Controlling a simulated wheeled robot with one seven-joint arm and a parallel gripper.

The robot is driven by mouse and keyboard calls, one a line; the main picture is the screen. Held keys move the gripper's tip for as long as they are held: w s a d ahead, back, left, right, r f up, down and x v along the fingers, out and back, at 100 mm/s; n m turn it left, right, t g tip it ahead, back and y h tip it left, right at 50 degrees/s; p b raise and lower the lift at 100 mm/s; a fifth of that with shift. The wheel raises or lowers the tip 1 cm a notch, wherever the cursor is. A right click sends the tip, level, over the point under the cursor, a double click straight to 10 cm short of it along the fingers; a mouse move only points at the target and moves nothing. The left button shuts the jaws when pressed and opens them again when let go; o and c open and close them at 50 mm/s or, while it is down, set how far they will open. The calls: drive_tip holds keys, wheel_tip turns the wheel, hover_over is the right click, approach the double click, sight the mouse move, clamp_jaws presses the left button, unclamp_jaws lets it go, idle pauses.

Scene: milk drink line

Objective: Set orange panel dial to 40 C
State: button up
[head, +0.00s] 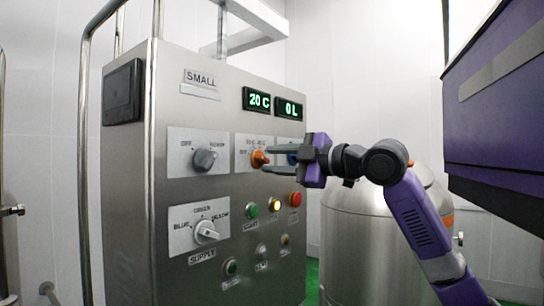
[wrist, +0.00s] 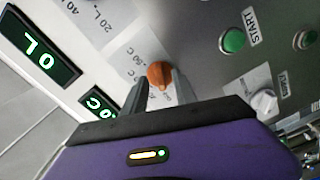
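The orange dial (head: 259,159) sits on a light plate on the steel panel front. It also shows in the wrist view (wrist: 159,74), with a "C" scale printed beside it. The green display (head: 259,100) above reads 20 C. My gripper (head: 272,158) is level with the dial, its fingers pointing at the panel. In the wrist view my gripper (wrist: 161,88) is open, with one finger on each side of the dial's near part and a gap between them. I cannot tell whether either finger touches it.
A second display (head: 290,109) reads 0 L. A grey knob (head: 205,159), a white supply knob (head: 206,232), and green (head: 252,210), yellow (head: 275,204) and red (head: 295,199) buttons are nearby. A steel vessel (head: 365,245) stands right of the panel.

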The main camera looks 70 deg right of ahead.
drive_tip(key=shift+w+d, duration=0.15)
drive_tip(key=shift+w, duration=0.35)
drive_tip(key=shift+c, duration=0.2)
clamp_jaws()
